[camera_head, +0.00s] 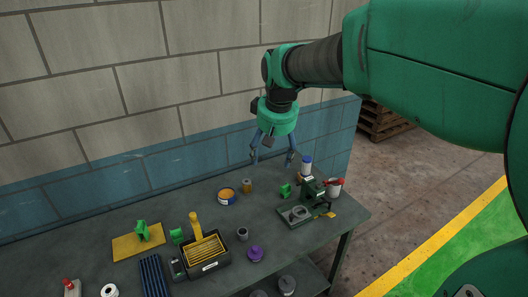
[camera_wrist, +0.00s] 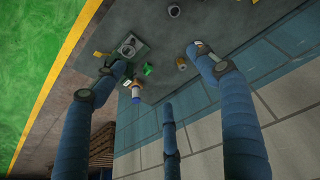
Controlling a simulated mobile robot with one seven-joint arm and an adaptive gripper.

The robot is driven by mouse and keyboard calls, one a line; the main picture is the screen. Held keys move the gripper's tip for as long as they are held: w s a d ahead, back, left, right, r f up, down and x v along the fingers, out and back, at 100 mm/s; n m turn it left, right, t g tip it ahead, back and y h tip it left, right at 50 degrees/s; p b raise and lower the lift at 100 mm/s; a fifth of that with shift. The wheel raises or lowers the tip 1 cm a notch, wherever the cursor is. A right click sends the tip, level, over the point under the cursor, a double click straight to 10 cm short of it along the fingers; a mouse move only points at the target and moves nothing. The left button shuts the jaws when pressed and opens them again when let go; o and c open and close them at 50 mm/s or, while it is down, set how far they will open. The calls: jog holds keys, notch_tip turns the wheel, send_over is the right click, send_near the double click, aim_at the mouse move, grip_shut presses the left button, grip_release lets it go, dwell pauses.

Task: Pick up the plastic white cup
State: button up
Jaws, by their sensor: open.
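A white cup-like container (camera_head: 334,190) with something red at its top stands at the right end of the table in the head view, beside a dark green device. I cannot tell for sure that it is the plastic white cup. My gripper (camera_head: 272,160) is open and empty, pointing down above the back of the table, left of the bottle. Its blue fingers (camera_wrist: 155,62) are spread in the wrist view. The white container is not clear there.
The dark green device (camera_head: 312,192) stands on a base plate. Nearby are a green block (camera_head: 285,190), a brown can (camera_head: 247,186), an orange-and-white tin (camera_head: 227,196), a grey cup (camera_head: 242,233) and a purple item (camera_head: 256,253). A brick wall (camera_head: 130,90) rises behind the table (camera_head: 335,225).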

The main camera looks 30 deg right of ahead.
jog(key=w+d+f+g+p, duration=0.15)
jog(key=w+d+f, duration=0.25)
jog(key=w+d, duration=0.65)
jog(key=g+y+p, duration=0.1)
jog(key=g+p, duration=0.1)
jog(key=p, duration=0.3)
send_over(334, 188)
jog(key=w+d, duration=0.2)
jog(key=w, duration=0.1)
notch_tip(334, 188, down, 26)
jog(key=shift+s+d+f+m, duration=0.15)
jog(key=shift+f+m, duration=0.15)
jog(key=shift+f, duration=0.05)
notch_tip(334, 188, down, 9)
jog(key=shift+r, duration=0.2)
jog(key=shift+f, duration=2.6)
